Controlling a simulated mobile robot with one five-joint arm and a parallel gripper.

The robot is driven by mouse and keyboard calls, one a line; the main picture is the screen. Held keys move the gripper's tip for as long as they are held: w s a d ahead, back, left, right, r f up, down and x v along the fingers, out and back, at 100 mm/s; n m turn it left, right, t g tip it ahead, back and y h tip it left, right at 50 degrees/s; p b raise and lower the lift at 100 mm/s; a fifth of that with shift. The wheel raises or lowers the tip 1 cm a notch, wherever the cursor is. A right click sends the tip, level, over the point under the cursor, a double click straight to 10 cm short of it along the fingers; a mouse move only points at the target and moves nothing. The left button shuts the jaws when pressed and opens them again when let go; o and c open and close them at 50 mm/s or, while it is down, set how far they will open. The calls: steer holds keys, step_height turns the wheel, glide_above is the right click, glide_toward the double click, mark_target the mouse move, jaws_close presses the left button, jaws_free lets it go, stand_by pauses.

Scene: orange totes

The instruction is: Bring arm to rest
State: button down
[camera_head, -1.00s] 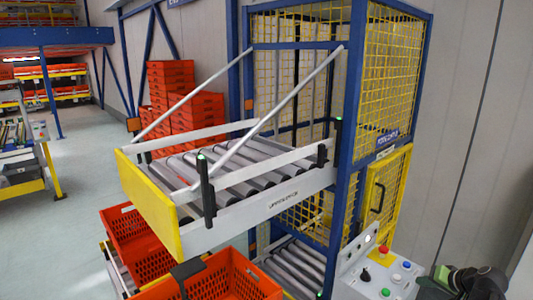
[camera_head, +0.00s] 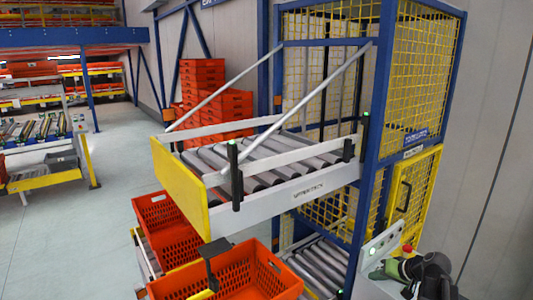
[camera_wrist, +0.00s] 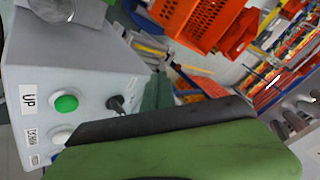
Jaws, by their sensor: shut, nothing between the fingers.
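My arm's dark and green end shows at the lower right of the head view, with my gripper (camera_head: 388,270) in front of the control box (camera_head: 362,290). In the wrist view my gripper (camera_wrist: 180,140) appears as a long green and black finger across the lower part. It is shut and holds nothing. The control box (camera_wrist: 85,60) fills the left side there, with a green button (camera_wrist: 66,103) beside an "UP" label, a white button (camera_wrist: 62,135) and a black switch (camera_wrist: 118,104). I cannot tell whether the gripper touches the box.
A roller conveyor with a yellow end plate (camera_head: 180,196) stands before a blue-framed yellow mesh cage (camera_head: 420,75). Orange totes (camera_head: 245,278) sit below it. More orange totes (camera_head: 212,105) are stacked behind. Open floor (camera_head: 85,225) lies to the left.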

steer(key=s+a+f+n+g+b, duration=0.15)
steer(key=a+f, duration=0.25)
steer(key=a, duration=0.9)
steer(key=a+f+n+g+b, duration=0.1)
steer(key=a+f+n+g, duration=0.2)
steer(key=a, duration=1)
steer(key=s+a+f+n+g+h, duration=0.1)
steer(key=s+a+f+g+h, duration=0.15)
steer(key=s+a, duration=0.2)
steer(key=s+d, duration=0.1)
steer(key=s+d+m+h, duration=0.1)
steer(key=d, duration=0.1)
steer(key=s+d+m, duration=0.1)
steer(key=shift+s+d+f+g+h+b, duration=0.15)
steer(key=shift+d+f+g+h+b, duration=0.15)
steer(key=shift+f+g+h+b, duration=0.1)
